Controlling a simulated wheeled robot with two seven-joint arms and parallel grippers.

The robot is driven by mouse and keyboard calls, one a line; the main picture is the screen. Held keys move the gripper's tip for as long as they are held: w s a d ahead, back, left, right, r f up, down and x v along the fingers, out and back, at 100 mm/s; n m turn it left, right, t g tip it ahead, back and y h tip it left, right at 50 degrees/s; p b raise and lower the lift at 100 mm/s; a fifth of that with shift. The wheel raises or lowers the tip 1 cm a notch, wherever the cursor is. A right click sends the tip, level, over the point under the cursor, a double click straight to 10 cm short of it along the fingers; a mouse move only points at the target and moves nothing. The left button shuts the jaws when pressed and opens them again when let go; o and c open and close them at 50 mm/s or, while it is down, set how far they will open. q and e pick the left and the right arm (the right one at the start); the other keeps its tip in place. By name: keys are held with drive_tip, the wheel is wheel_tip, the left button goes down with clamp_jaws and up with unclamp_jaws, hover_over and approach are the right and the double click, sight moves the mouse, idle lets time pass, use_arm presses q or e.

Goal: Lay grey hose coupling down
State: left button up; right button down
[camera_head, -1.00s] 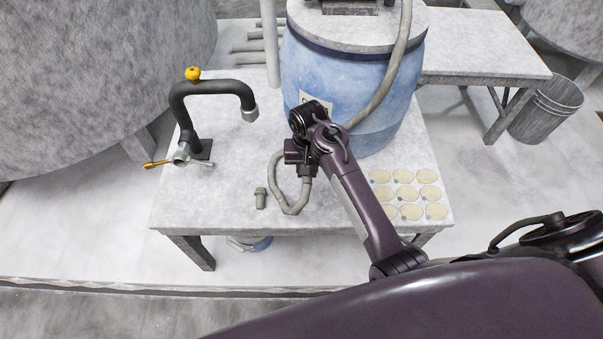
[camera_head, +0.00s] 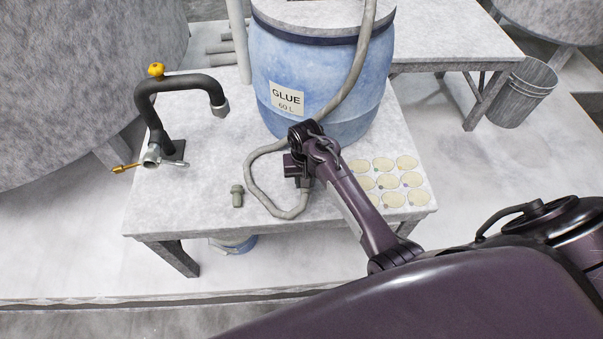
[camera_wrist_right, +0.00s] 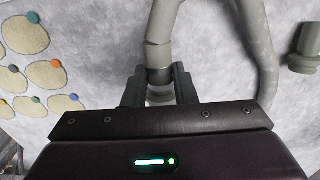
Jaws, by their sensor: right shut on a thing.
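The grey hose coupling (camera_wrist_right: 159,76) is the dark-banded end of a grey hose (camera_head: 257,185). My right gripper (camera_wrist_right: 159,90) is shut on it in the right wrist view, with one finger on each side. In the head view, my right gripper (camera_head: 300,184) is low over the table's middle, in front of the blue glue pail (camera_head: 325,75). The hose loops left of the gripper. The gripper's wrist hides much of the coupling in the head view, and I cannot tell whether it touches the table. My left gripper is not in view.
A small grey fitting (camera_head: 237,196) stands on the table (camera_head: 200,215) left of the hose. Several cream discs (camera_head: 388,181) lie right of the gripper. A black bent pipe with a yellow knob (camera_head: 156,70) stands at the left. The table's front left is bare.

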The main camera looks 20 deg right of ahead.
drive_tip(key=shift+d+f, duration=0.1)
drive_tip(key=shift+f, duration=0.55)
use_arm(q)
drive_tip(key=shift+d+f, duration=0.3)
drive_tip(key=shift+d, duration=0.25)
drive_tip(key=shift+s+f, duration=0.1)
use_arm(e)
drive_tip(key=shift+f, duration=0.25)
drive_tip(key=shift+f+b, duration=0.65)
drive_tip(key=shift+f, duration=0.1)
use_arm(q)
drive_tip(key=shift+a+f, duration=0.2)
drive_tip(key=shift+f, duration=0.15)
use_arm(e)
drive_tip(key=c, duration=1.1)
unclamp_jaws()
